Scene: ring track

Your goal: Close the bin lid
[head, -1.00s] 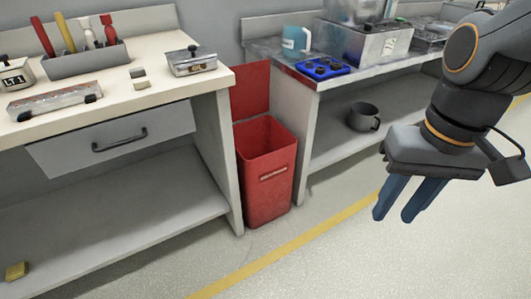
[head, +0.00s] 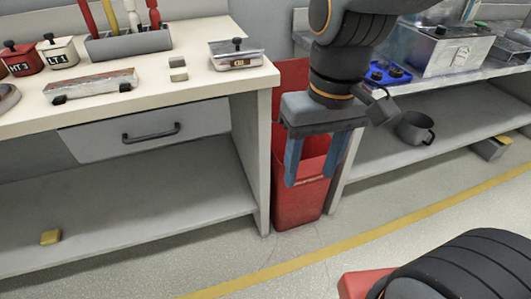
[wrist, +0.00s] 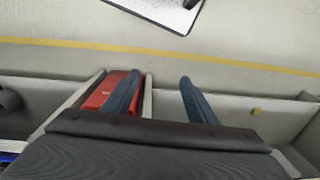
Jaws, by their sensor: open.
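The red bin (head: 298,208) stands on the floor in the gap between two workbenches. Its red lid (head: 290,75) is raised upright at the back, partly hidden by my arm. My gripper (head: 310,180) points down with its two blue fingers apart and empty. In the head view it overlaps the bin's mouth and front; whether it touches the bin I cannot tell. In the wrist view the red bin (wrist: 106,92) shows to the left, partly behind the left finger of my gripper (wrist: 160,78).
The left workbench (head: 190,92) holds canisters, a tool holder and a small metal box, with a drawer (head: 150,132) below. The right bench's lower shelf holds a dark pot (head: 414,128).

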